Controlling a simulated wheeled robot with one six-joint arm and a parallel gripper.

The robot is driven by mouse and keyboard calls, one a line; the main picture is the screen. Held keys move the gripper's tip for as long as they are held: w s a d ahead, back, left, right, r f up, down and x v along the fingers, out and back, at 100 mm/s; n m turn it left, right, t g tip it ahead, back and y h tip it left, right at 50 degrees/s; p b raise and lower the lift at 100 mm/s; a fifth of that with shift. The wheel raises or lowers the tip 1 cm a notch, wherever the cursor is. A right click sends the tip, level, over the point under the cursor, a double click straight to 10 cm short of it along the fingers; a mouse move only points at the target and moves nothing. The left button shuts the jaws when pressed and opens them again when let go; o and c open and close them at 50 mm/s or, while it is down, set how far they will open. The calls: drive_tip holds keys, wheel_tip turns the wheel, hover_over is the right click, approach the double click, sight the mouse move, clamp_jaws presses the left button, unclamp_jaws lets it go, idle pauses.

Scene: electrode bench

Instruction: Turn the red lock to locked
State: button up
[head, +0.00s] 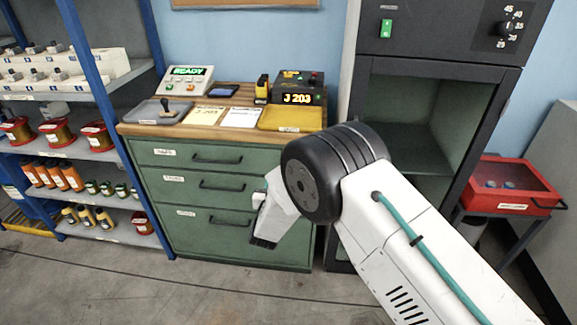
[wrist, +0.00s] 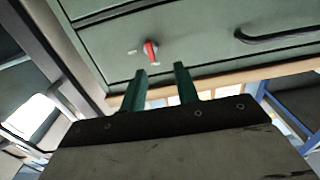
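The red lock (wrist: 151,50) shows in the wrist view as a small red knob on a green drawer front (wrist: 205,30). A small pale label is beside it. I cannot tell its turn position for sure. My gripper (wrist: 161,68) has its two green fingers apart with nothing between them. The fingertips point toward the drawer front, and the lock appears just beyond the left fingertip, apparently not touched. In the head view my gripper (head: 264,242) hangs before the right side of the green drawer cabinet (head: 150,180), and the lock is not visible there.
A dark drawer handle (wrist: 280,35) is right of the lock in the wrist view. In the head view, shelves with spools (head: 60,130) stand left, an open dark cabinet (head: 420,130) right, and a red bin (head: 510,188) beyond it. Floor in front is clear.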

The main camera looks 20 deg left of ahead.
drive_tip(key=w, duration=0.8)
drive_tip(key=shift+w+a, duration=0.15)
drive_tip(key=shift+w, duration=0.05)
